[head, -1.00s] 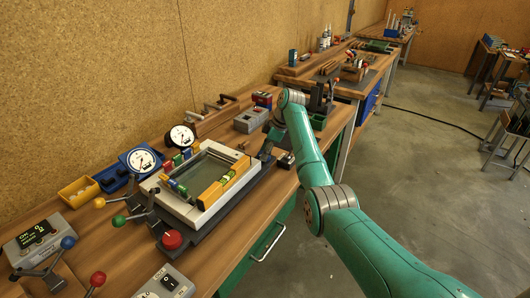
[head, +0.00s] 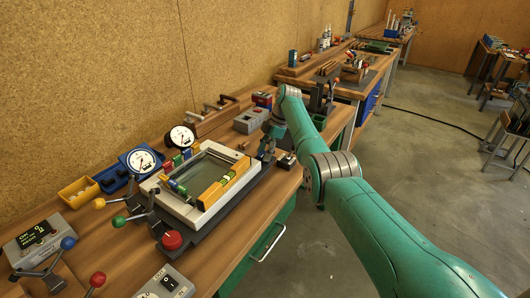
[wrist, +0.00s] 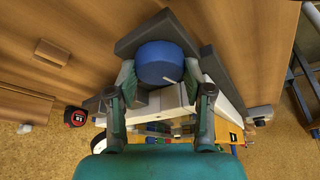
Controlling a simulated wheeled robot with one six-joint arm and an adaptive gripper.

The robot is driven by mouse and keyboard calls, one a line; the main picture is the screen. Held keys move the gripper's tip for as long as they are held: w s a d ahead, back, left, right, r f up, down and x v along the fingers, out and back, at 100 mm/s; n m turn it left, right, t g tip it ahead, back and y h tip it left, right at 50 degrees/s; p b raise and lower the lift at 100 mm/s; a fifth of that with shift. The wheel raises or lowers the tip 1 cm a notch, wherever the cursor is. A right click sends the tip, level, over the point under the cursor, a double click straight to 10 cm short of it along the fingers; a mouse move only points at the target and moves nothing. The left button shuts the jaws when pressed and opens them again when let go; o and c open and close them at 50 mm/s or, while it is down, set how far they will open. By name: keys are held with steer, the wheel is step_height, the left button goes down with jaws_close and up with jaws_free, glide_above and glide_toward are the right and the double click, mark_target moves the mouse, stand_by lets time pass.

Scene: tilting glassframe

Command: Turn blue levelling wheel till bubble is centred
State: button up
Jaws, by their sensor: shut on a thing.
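The blue levelling wheel (wrist: 158,58) sits between the two fingers of my gripper (wrist: 160,74) in the wrist view, with a finger touching each side. A short white mark shows on the wheel's face. In the head view my gripper (head: 267,148) is at the far right corner of the glass-topped frame (head: 236,156), and I cannot make out the wheel there. A yellow spirit level (head: 222,188) with a green vial lies along the frame's right side. Its bubble is too small to place.
A red knob (head: 172,240) is at the frame's near corner. Levers with coloured balls, a dial gauge (head: 142,160) and a yellow bin (head: 78,192) stand to the left. A grey block (head: 250,121) is behind my gripper.

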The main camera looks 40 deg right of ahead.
steer(key=o, duration=1.2)
steer(key=shift+c, duration=0.2)
steer(key=v, duration=1.2)
steer(key=shift+f, duration=0.1)
